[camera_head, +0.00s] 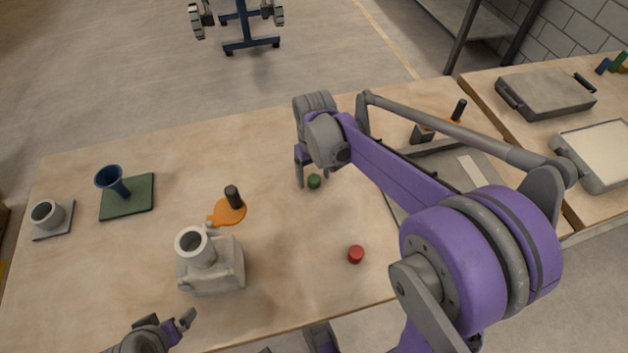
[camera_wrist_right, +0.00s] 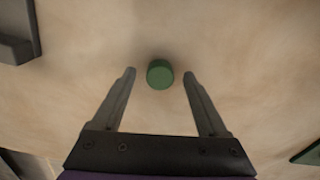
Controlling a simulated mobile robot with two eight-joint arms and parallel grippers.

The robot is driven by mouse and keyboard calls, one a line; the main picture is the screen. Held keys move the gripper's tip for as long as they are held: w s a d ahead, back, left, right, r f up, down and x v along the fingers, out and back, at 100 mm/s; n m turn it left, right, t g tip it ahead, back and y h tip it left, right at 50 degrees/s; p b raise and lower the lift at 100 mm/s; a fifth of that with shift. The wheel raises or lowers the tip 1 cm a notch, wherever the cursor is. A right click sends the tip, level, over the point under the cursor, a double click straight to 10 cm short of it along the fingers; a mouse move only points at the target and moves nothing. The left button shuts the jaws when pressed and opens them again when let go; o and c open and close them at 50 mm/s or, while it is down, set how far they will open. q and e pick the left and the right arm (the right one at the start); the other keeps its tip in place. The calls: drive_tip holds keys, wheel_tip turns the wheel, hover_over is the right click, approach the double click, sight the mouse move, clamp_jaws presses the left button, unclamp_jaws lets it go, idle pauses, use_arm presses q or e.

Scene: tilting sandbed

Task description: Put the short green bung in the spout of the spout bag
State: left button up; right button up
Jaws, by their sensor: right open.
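The short green bung (camera_head: 314,181) stands on the wooden table near the middle. In the right wrist view the green bung (camera_wrist_right: 160,74) lies between and slightly beyond the fingertips, touching neither. My right gripper (camera_head: 309,170) is open and empty around it; its fingers also show in the right wrist view (camera_wrist_right: 160,75). The spout bag (camera_head: 213,268) is a grey-white block with a wide round spout (camera_head: 192,241) on top, open and empty at the rim, standing front left. My left gripper (camera_head: 183,322) is at the front edge, only partly shown; its opening is unclear.
A red bung (camera_head: 356,254) stands front right of the green one. An orange paddle with a black handle (camera_head: 230,208) lies behind the bag. A blue funnel on a green base (camera_head: 126,208) and a grey cup (camera_head: 48,214) stand left. A grey tray (camera_head: 455,172) lies right.

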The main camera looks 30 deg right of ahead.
drive_tip(key=shift+c, duration=0.2)
clamp_jaws()
